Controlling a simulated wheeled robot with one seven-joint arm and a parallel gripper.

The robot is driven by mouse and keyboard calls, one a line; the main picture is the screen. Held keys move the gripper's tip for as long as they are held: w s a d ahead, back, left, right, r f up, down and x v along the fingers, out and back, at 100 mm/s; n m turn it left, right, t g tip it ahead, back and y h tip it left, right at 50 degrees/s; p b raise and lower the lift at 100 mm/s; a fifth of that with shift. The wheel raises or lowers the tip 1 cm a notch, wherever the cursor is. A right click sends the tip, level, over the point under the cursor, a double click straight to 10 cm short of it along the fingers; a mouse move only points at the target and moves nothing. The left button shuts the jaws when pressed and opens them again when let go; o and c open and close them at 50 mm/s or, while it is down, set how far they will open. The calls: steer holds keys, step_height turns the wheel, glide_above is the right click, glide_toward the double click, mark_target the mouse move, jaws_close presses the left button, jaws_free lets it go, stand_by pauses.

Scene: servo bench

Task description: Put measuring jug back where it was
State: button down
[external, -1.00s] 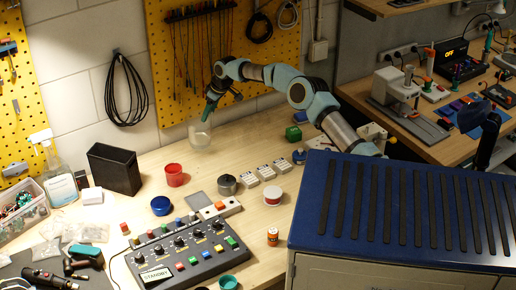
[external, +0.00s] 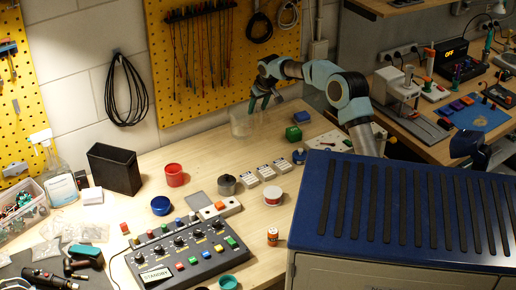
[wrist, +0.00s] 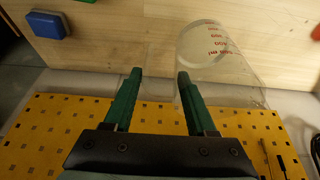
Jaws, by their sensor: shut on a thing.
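The measuring jug (external: 240,124) is clear, with red markings that show in the wrist view (wrist: 225,62). It is upright near the back of the bench, below the yellow pegboard. My gripper (external: 264,98) is at the jug's right side in the external view. In the wrist view my gripper's green fingers (wrist: 159,76) are shut on a clear part at the jug's side, probably its handle, which is hard to make out. I cannot tell whether the jug's base touches the bench.
A blue block (external: 302,117) and a green block (external: 293,133) stand right of the jug. A red cup (external: 174,175) and a black bin (external: 115,169) are to the left. The bench (external: 205,155) between the jug and the red cup is clear.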

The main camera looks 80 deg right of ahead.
steer(key=shift+f+p, duration=0.55)
steer(key=shift+f, duration=2.2)
steer(key=shift+c, duration=1)
jaws_free()
steer(key=b+v, duration=0.2)
steer(key=v, duration=1)
